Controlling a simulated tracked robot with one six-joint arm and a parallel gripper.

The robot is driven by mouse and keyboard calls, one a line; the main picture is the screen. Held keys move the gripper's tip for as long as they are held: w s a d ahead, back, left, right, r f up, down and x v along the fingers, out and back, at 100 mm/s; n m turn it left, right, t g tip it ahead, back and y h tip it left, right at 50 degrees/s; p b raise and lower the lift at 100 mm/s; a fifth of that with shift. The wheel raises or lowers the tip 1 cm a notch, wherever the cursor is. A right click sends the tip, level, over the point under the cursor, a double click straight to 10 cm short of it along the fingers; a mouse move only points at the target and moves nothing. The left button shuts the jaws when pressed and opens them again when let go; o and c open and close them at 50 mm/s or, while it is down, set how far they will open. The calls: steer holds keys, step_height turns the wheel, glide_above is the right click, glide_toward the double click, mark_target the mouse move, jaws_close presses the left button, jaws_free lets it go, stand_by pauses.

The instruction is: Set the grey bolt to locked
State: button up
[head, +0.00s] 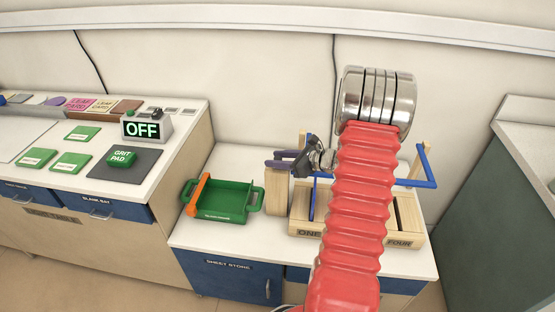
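I cannot make out a grey bolt with certainty in the head view; my red arm covers the middle of the wooden rack. My gripper (290,160) is left of the arm, its dark purple-grey fingers pointing left, close to the top of a pale wooden post (278,196). I cannot tell whether they touch the post or hold anything. The wooden rack (305,222) has labels reading ONE and FOUR at its ends. A blue bar (424,184) sticks out at its right, and another blue piece (313,200) shows at its left.
A green tray (222,205) with an orange bar (197,194) sits left of the post on the SHEET STORE cabinet (230,264). The left counter (20,120) holds an OFF display (142,129), green tiles and a grey pad (133,166). A grey-green cabinet (500,220) stands at right.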

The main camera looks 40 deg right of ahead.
steer(key=shift+o, duration=0.4)
steer(key=v, duration=1.3)
steer(key=shift+s+r, duration=0.15)
steer(key=shift+s, duration=0.2)
steer(key=shift+d, duration=0.1)
steer(key=s+a+f+n+g, duration=0.1)
steer(key=s+a+n+g, duration=0.3)
steer(key=a+n, duration=0.3)
steer(key=s+a+f+n+g, duration=0.1)
steer(key=s+a+n+g, duration=0.3)
steer(key=a+n, duration=0.3)
steer(key=s+a+r+n+h, duration=0.2)
steer(key=a+r+n, duration=0.6)
steer(key=a, duration=0.4)
steer(key=s+a+r+n+h, duration=0.2)
steer(key=a+r+n, duration=0.6)
steer(key=a+n, duration=0.2)
steer(key=shift+s+a+r+t+h, duration=0.3)
steer(key=shift+s+a+r+t, duration=0.1)
steer(key=shift+a, duration=0.6)
